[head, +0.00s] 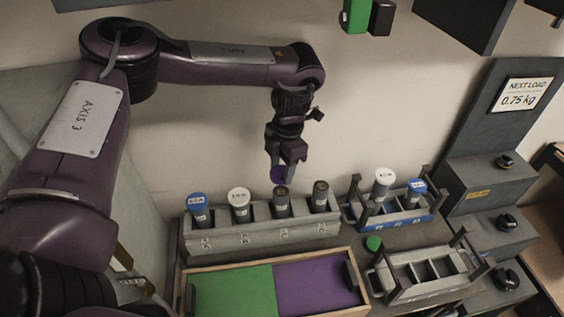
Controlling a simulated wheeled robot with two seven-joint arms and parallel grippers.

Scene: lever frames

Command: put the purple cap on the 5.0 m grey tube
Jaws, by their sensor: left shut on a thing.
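My left gripper (284,168) points down, shut on the purple cap (277,174), in the air above the grey rack (262,237). The cap is partly hidden by the fingers. Directly below and apart from it stands an open grey tube (282,204) in the rack. A second open grey tube (320,198) stands to its right. Both are upright and uncapped. The tube labels are too small to read, so I cannot tell which is the 5.0 m one. My right gripper is not in view.
In the grey rack's left part stand a blue-capped tube (198,211) and a white-capped tube (240,208). A blue rack (402,220) holds two capped tubes. A green cap (374,243) lies near an empty light rack (430,276). A green-and-purple tray (226,292) is in front.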

